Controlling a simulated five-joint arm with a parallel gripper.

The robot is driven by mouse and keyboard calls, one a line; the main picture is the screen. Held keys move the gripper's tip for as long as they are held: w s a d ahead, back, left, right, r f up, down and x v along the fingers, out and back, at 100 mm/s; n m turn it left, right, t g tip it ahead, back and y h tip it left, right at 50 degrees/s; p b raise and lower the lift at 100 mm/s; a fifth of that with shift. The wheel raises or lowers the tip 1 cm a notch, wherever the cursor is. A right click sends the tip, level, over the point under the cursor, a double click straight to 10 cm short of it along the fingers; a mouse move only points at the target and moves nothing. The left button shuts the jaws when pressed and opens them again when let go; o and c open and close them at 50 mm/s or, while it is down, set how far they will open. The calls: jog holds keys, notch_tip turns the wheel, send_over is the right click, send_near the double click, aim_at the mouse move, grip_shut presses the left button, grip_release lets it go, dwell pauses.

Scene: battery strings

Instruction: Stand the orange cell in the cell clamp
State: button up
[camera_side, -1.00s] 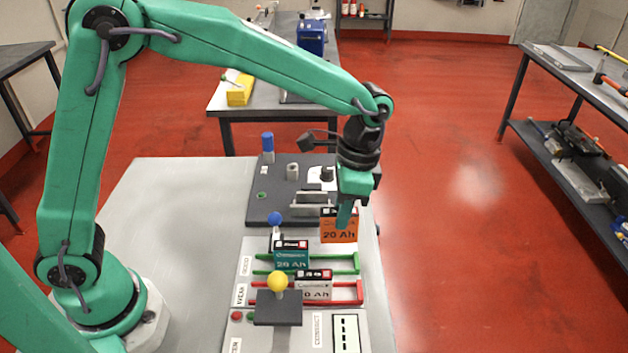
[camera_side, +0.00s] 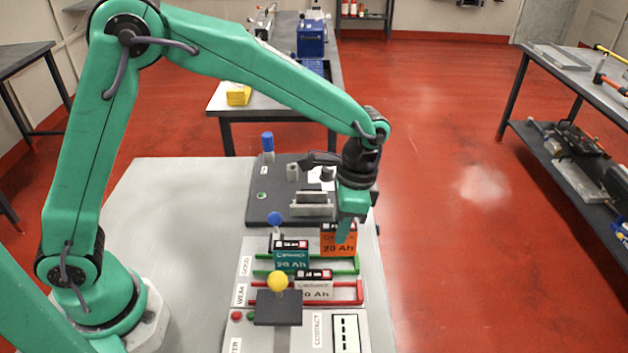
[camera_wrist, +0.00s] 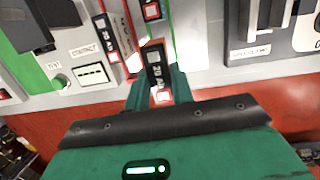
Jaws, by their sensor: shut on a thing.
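The orange cell (camera_side: 338,243), marked 20 Ah, is upright in my gripper (camera_side: 345,230), over the right end of the green-railed row. In the wrist view its dark top (camera_wrist: 157,72) shows between the two teal fingers of my gripper (camera_wrist: 160,88), which are shut on it. I cannot tell whether its underside touches anything. A grey metal fixture with upright plates (camera_side: 311,205), which looks like the cell clamp, stands on the dark plate behind the cell, to its left. No cell shows in it.
A teal cell (camera_side: 291,259) stands in the green-railed row, left of the orange cell. A pale cell (camera_side: 313,290) stands in the red-railed row nearer the camera. Blue (camera_side: 275,219) and yellow (camera_side: 278,282) knobs rise beside the rows. The bench's left part is clear.

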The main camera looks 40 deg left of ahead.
jog(key=shift+f, duration=1.95)
jog(key=shift+f, duration=0.6)
jog(key=o, duration=1.1)
jog(key=shift+c, duration=0.2)
jog(key=shift+r, duration=0.1)
jog(key=r, duration=0.4)
jog(key=w+r, duration=0.1)
jog(key=r, duration=0.2)
jog(key=shift+d+r, duration=0.1)
jog(key=shift+d, duration=0.15)
jog(key=shift+r, duration=0.2)
